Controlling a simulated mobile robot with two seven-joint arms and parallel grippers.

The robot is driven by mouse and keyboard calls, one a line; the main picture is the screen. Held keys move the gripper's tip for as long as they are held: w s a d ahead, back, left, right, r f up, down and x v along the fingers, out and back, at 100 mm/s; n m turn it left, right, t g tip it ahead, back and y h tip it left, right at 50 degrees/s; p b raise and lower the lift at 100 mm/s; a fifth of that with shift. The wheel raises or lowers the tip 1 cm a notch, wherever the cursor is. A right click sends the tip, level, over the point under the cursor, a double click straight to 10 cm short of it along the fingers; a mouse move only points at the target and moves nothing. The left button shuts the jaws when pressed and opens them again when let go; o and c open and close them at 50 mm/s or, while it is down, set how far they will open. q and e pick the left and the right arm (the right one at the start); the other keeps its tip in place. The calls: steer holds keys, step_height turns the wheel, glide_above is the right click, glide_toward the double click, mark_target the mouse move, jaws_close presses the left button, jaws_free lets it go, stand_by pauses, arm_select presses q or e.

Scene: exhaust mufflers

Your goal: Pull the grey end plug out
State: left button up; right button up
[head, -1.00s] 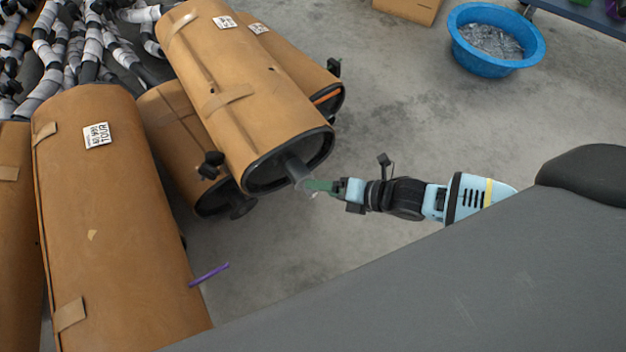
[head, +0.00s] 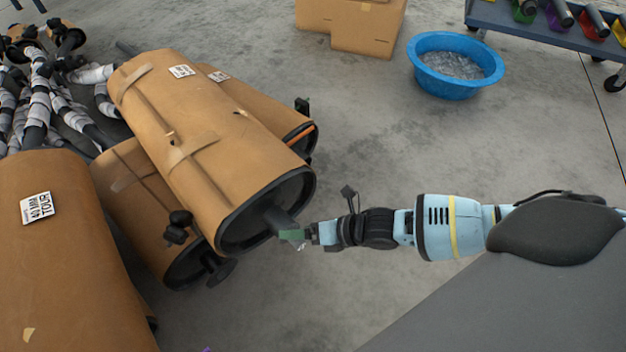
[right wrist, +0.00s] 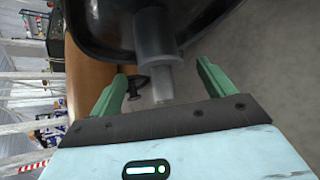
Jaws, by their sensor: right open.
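The top brown-wrapped muffler (head: 205,140) lies on others, its dark end cap facing my right arm. A grey pipe stub (head: 274,220) sticks out of this cap; the stub also shows in the right wrist view (right wrist: 153,32). On its end is the lighter grey end plug (right wrist: 160,80). My right gripper (head: 294,236) is at the stub's end. In the right wrist view its green fingers (right wrist: 162,88) are open, one on each side of the plug, with visible gaps. In the head view the fingers largely hide the plug. My left gripper is not in view.
More wrapped mufflers (head: 60,250) lie at the left and under the top one. A blue tub (head: 455,65) with clear scraps, cardboard boxes (head: 350,25) and a shelf cart (head: 540,25) stand at the back. Concrete floor is clear around my right arm.

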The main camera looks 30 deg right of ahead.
mark_target(299, 250)
steer(key=shift+b+x, duration=0.7)
steer(key=shift+x, duration=1.35)
steer(key=c, duration=1.1)
steer(key=shift+s+d+p, duration=0.15)
steer(key=shift+s+p, duration=0.45)
steer(key=shift+s, duration=0.25)
steer(key=shift+s+d+p, duration=0.15)
steer(key=shift+s+p, duration=0.45)
steer(key=shift+s, duration=0.35)
steer(key=shift+s+d+p, duration=0.1)
steer(key=shift+s+p, duration=0.3)
steer(key=shift+s, duration=0.25)
steer(key=shift+s+d+p, duration=0.15)
steer(key=shift+s+p, duration=0.2)
steer(key=shift+s, duration=0.6)
